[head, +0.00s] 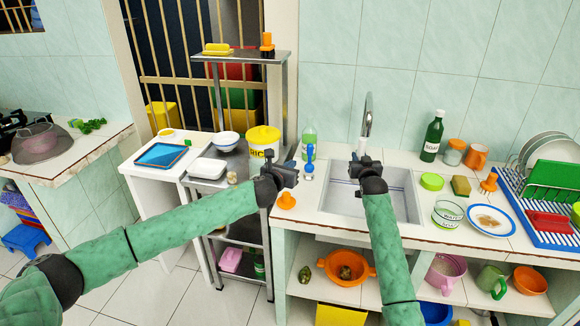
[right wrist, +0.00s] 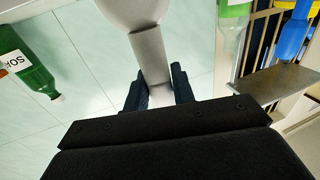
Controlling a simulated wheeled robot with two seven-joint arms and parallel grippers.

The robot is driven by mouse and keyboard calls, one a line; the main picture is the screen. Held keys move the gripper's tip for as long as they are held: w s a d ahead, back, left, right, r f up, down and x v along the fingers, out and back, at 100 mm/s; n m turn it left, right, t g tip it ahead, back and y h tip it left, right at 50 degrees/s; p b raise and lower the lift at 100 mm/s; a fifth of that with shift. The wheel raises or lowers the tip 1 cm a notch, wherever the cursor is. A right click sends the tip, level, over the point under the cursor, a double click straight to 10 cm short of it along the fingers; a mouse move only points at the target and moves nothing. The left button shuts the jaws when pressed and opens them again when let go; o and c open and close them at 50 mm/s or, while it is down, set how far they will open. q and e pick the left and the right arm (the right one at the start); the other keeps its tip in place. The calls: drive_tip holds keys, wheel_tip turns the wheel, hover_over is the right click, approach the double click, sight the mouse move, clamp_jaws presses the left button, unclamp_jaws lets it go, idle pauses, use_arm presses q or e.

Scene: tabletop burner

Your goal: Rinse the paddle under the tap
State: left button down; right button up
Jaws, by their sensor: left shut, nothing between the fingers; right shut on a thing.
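The paddle (right wrist: 150,58) is pale, with a grey handle and a wider rounded end at the top of the right wrist view. My right gripper (right wrist: 158,88) is shut on its handle. In the head view my right gripper (head: 364,162) is over the sink (head: 398,200), just in front of the tap (head: 368,108). A small pale piece shows above its fingers there; most of the paddle is hard to make out. I cannot tell whether water runs. My left gripper (head: 289,172) is shut and empty, left of the sink near the counter's edge.
A blue-handled item (head: 309,158) and a clear green bottle (head: 309,136) stand left of the sink. To its right are a dark green bottle (head: 432,138), a sponge (head: 461,186), a glass bowl (head: 447,215), a plate (head: 491,220) and a dish rack (head: 545,222).

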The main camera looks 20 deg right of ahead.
drive_tip(key=s+a+p, duration=0.3)
drive_tip(key=s+a, duration=0.2)
drive_tip(key=a, duration=0.1)
idle(0.8)
drive_tip(key=shift+r+p, duration=0.1)
drive_tip(key=shift+p, duration=0.2)
idle(0.9)
drive_tip(key=s+a+r+p, duration=0.3)
drive_tip(key=a+r+p, duration=0.1)
drive_tip(key=shift+p, duration=0.35)
drive_tip(key=shift+f, duration=0.1)
idle(0.4)
idle(0.4)
